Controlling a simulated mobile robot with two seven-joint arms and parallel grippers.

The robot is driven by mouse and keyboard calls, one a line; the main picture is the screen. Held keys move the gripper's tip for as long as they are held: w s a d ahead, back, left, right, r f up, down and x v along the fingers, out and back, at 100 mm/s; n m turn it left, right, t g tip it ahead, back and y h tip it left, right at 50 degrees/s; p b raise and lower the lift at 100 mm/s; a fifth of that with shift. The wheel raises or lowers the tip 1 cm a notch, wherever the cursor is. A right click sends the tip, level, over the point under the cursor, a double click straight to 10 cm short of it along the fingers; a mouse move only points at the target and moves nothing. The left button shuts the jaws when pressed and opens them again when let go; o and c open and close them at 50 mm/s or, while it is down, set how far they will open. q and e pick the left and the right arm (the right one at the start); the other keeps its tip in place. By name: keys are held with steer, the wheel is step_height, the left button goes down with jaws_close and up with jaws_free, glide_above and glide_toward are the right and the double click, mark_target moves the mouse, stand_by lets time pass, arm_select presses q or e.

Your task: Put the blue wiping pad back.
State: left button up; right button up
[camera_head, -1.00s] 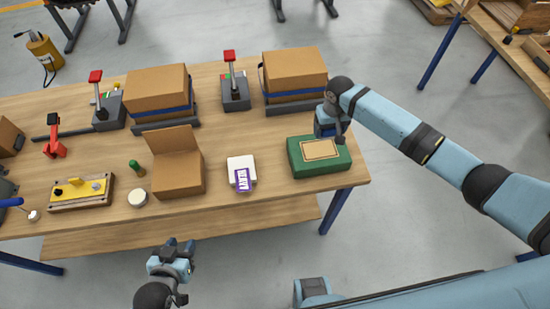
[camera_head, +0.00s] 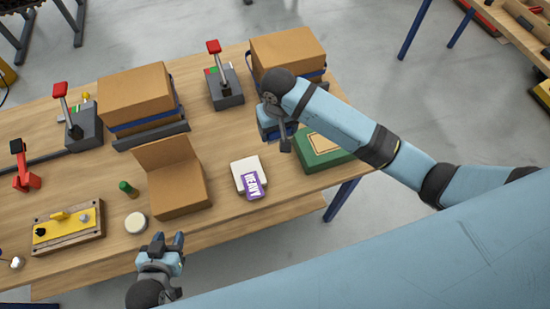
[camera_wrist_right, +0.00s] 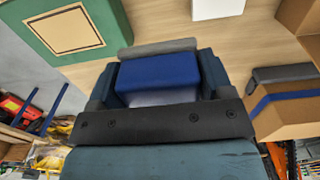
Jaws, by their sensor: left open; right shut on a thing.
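The blue wiping pad (camera_wrist_right: 158,75) is between the fingers of my right gripper in the right wrist view, with a grey strip along its far edge. My right gripper (camera_wrist_right: 158,68) is shut on it. In the head view my right gripper (camera_head: 278,130) is above the table, just left of the green box (camera_head: 310,163); the arm partly hides that box, and I cannot clearly tell the pad from the gripper there. My left gripper (camera_head: 165,242) is open and empty at the table's front edge, below the open carton (camera_head: 180,192).
A white block with a purple "HEAVY" label (camera_head: 252,187) lies left of the green box. Strapped cartons (camera_head: 135,92) (camera_head: 287,52) and red-handled lever units (camera_head: 225,85) (camera_head: 82,125) stand behind. A white disc (camera_head: 135,223), a green-capped bottle (camera_head: 128,189) and a yellow fixture (camera_head: 68,228) are at left.

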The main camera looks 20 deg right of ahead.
mark_target(278, 164)
step_height(278, 164, down, 17)
steer(key=shift+r, duration=0.15)
stand_by(0.4)
steer(key=o, duration=0.7)
steer(key=shift+o, duration=0.2)
